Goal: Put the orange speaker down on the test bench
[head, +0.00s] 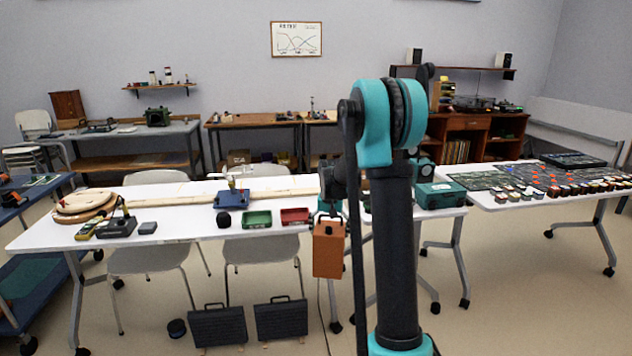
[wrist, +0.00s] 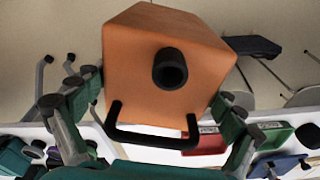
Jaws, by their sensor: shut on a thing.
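The orange speaker (head: 328,252) hangs below my gripper (head: 329,215), in front of the near edge of the long white table (head: 170,232). In the wrist view the orange speaker (wrist: 130,50) fills the middle, with a black round part and a black handle on the side facing the camera. The fingers of my gripper (wrist: 158,92) are shut on it from both sides. The table's edge shows behind it in the wrist view. Which table is the test bench I cannot tell. My arm hides part of the white table's right end.
A red tray (head: 295,216), a green tray (head: 257,219), a blue device (head: 231,199) and a black round object (head: 224,220) stand on the table near the speaker. Two dark cases (head: 218,327) stand on the floor below. The table's left front has bare room.

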